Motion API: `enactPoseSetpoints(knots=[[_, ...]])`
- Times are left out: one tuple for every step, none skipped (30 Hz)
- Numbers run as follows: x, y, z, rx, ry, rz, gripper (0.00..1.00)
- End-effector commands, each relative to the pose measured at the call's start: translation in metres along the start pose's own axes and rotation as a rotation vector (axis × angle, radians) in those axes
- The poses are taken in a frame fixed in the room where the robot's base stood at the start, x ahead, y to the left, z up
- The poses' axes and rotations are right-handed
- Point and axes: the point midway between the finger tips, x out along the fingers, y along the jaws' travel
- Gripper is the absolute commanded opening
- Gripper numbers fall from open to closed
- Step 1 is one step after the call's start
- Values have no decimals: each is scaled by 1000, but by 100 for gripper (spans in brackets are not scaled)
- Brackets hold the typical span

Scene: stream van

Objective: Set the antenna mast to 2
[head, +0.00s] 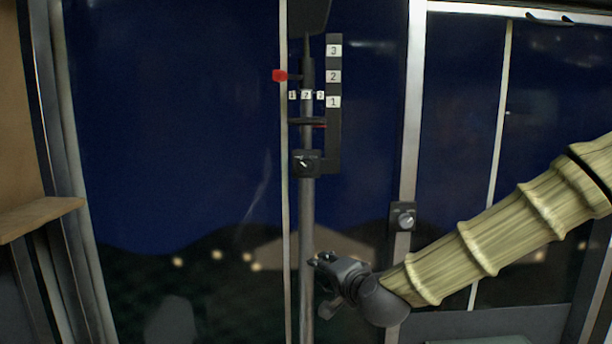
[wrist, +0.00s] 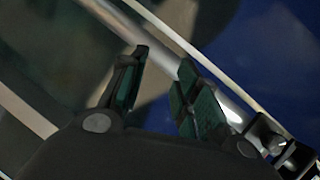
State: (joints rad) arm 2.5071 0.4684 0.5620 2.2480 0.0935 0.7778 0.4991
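The antenna mast (head: 306,220) is a grey upright pole in the head view. Beside its upper part is a black scale (head: 334,125) with white plates 1, 2 and 3 from bottom to top. A red knob (head: 280,75) sticks out left at about the height of plate 2. A black disc with a red edge (head: 308,122) sits lower, below plate 1. A black box with a dial (head: 306,163) is under it. My gripper (head: 318,260) is low by the mast, well below the box. In the wrist view my gripper (wrist: 163,60) is open and empty, the mast (wrist: 135,28) crossing beyond its fingertips.
Small numbered tags (head: 306,95) surround the mast below the red knob. A second dial box (head: 404,218) is on the frame post at right. A wooden shelf (head: 38,216) is at far left. Dark window panes lie behind the mast.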

Motion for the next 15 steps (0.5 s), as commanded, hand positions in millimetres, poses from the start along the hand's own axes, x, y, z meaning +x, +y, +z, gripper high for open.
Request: enactPoseSetpoints(knots=[[-8,-41,-14,32,23,-64,32],[-13,-63,-21,50,34,-99,32],[-21,-91,-29,76,46,-143,32],[-27,-111,-35,93,54,-175,32],[-35,-131,-41,112,62,-207,32],[-44,-156,-48,133,71,-248,32],[-52,-173,-53,148,76,-276,32],[-60,-189,-57,163,81,-304,32],[-69,-208,-62,179,85,-335,32],[-76,-220,-66,191,88,-357,32],[-82,-232,-68,201,90,-376,32],[-90,-244,-72,213,92,-398,32],[-95,-252,-74,220,94,-412,32],[-99,-259,-76,226,94,-424,32],[-103,-266,-77,233,95,-436,32]])
